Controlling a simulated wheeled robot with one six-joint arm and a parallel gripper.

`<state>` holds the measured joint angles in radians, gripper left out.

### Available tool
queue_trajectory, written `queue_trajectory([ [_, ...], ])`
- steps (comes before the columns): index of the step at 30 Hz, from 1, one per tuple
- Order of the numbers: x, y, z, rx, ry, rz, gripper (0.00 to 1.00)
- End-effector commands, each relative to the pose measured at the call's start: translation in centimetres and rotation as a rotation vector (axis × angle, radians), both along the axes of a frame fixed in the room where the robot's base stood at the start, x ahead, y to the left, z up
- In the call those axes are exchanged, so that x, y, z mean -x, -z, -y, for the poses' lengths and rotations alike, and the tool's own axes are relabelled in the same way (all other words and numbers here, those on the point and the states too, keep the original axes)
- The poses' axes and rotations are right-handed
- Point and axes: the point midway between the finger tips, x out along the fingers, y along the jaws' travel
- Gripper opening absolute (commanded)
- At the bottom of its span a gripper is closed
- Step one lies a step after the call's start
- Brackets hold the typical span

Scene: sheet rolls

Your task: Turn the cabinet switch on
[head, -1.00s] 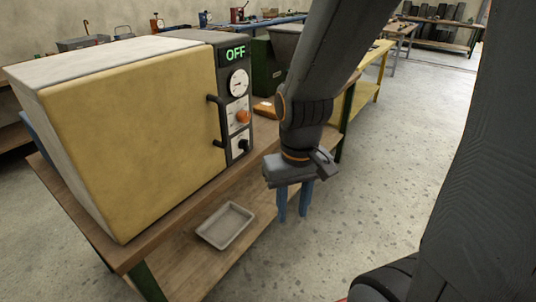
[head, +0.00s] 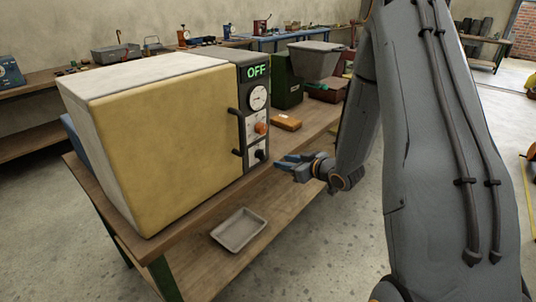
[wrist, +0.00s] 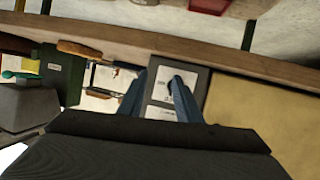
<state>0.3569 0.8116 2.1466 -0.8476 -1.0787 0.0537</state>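The cabinet (head: 165,150) is a pale box with a yellow door on a wooden bench. Its dark control panel (head: 243,92) carries a green display (head: 257,71) reading OFF, a round gauge (head: 258,97), an orange knob (head: 261,128) and a small dark switch knob (head: 260,155) at the bottom. My gripper (head: 280,162) is just right of the lower panel, its blue fingers pointing at the panel, apart and empty. In the wrist view the fingers (wrist: 160,78) are spread before the panel's white plates (wrist: 165,84); the knob itself is not clear there.
A black door handle (head: 237,132) sticks out left of the knobs. An orange-brown object (head: 286,122) lies on the bench behind my gripper. A grey tray (head: 240,229) sits on the lower shelf. A green machine (head: 286,88) stands farther back.

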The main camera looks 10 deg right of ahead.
Motion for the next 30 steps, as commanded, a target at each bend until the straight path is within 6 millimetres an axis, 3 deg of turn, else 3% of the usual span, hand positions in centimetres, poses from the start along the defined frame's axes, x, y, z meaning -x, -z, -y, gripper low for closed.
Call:
queue_trajectory([
  [6, 1.4, -0.4, -0.7, -0.188, -0.133, 0.196, 0.31],
  [13, 2.2, -1.0, -1.1, -0.265, -0.181, 0.269, 0.31],
  [30, -3.5, -1.1, -5.2, -0.266, -0.181, 0.27, 0.31],
])
